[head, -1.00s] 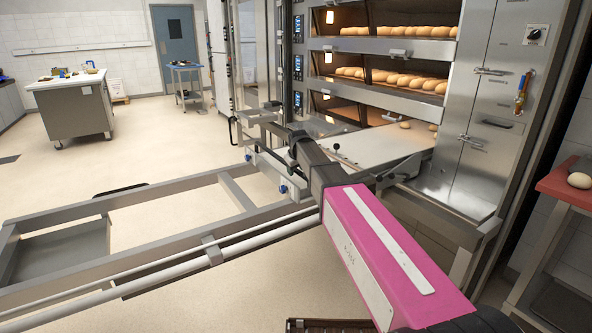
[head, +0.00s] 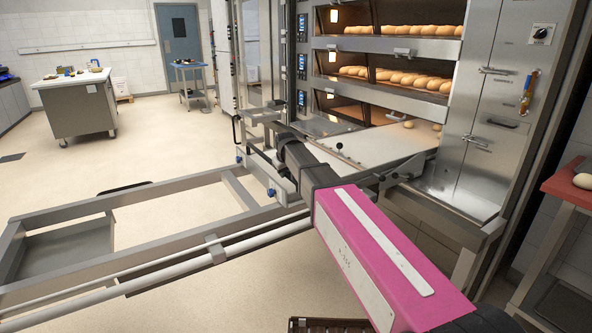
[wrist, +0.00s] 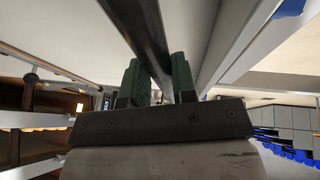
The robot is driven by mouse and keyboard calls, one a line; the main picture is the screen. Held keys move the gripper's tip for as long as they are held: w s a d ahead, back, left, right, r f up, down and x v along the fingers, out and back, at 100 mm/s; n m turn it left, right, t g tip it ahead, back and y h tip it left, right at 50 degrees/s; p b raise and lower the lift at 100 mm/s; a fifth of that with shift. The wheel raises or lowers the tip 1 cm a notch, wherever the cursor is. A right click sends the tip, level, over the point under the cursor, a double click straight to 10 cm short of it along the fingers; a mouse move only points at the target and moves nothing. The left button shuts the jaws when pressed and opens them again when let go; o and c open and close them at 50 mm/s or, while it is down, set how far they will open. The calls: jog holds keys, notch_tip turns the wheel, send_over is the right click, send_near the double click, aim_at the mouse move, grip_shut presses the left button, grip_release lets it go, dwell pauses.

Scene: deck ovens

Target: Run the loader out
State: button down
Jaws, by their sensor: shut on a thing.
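The loader (head: 150,228) is a long grey metal frame with side rails and a flat tray at its left end. Its pale flat board (head: 380,147) reaches to the mouth of the lowest visible oven deck; a black ball knob stands on it. A crosspiece with blue knobs (head: 271,193) sits near my wrist. My gripper (wrist: 158,82) has green fingers closed on a dark bar (wrist: 140,25) in the wrist view. In the head view my dark wrist and pink forearm hide the fingers and their grip. A few loaves (head: 408,124) show at the board's far end.
The steel oven (head: 480,130) rises behind, with loaves on its upper decks. A red-topped stand (head: 566,186) holds a loaf at right. A worktable (head: 72,100) and small blue-topped table (head: 190,66) stand at the back left. The floor beyond the loader frame is open.

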jog(key=s+a, duration=2)
jog(key=a, duration=1)
jog(key=s+a, duration=2)
jog(key=a, duration=1)
jog(key=s+a, duration=2.1)
jog(key=a, duration=0.9)
jog(key=shift+a, duration=0.1)
jog(key=c, duration=0.9)
grip_release()
jog(key=v, duration=1)
jog(key=shift+s+r, duration=0.15)
jog(key=shift+r, duration=0.25)
